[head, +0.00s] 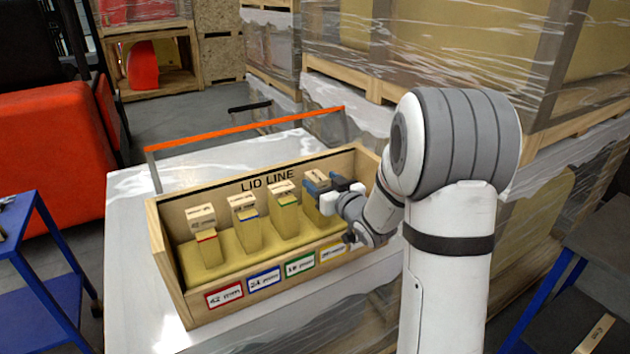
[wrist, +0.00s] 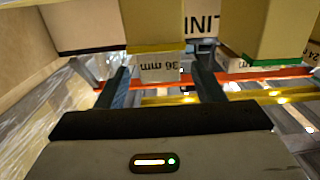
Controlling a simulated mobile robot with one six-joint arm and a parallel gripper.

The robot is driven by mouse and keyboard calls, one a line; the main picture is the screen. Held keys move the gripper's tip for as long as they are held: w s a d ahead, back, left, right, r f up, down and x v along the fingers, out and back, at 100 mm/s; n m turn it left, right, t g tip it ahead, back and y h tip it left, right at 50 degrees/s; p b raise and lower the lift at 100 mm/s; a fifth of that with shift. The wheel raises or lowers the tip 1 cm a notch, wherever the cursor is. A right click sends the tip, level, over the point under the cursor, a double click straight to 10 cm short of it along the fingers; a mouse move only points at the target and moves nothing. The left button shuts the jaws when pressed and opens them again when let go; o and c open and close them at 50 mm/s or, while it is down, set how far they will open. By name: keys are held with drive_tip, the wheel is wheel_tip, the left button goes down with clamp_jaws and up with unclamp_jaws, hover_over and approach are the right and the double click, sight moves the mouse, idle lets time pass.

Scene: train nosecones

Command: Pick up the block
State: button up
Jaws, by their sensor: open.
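Several tan blocks with coloured bands stand in a row in a wooden box marked "LID LINE" (head: 168,280). The rightmost block (head: 316,174) is partly hidden by my gripper (head: 335,187) in the head view. In the wrist view this block (wrist: 155,22) has a yellow band and an upside-down "36 mm" label on its end. My gripper (wrist: 163,80) is open, with one dark finger on each side of the labelled end. I cannot tell whether either finger touches it.
The neighbouring green-banded block (head: 283,215) stands to the left, with blue-banded (head: 246,222) and red-banded (head: 207,238) blocks beyond. Coloured label cards line the box front. An orange bar (head: 245,133) runs behind the box. Wrapped pallets (head: 480,60) stand behind.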

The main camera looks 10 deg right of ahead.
sight(314, 174)
drive_tip(key=x, duration=0.3)
drive_tip(key=shift+w+a, duration=0.15)
drive_tip(key=shift+w, duration=0.05)
drive_tip(key=shift+r, duration=0.1)
drive_tip(key=c, duration=1.1)
drive_tip(key=shift+c, duration=0.2)
drive_tip(key=shift+r, duration=0.1)
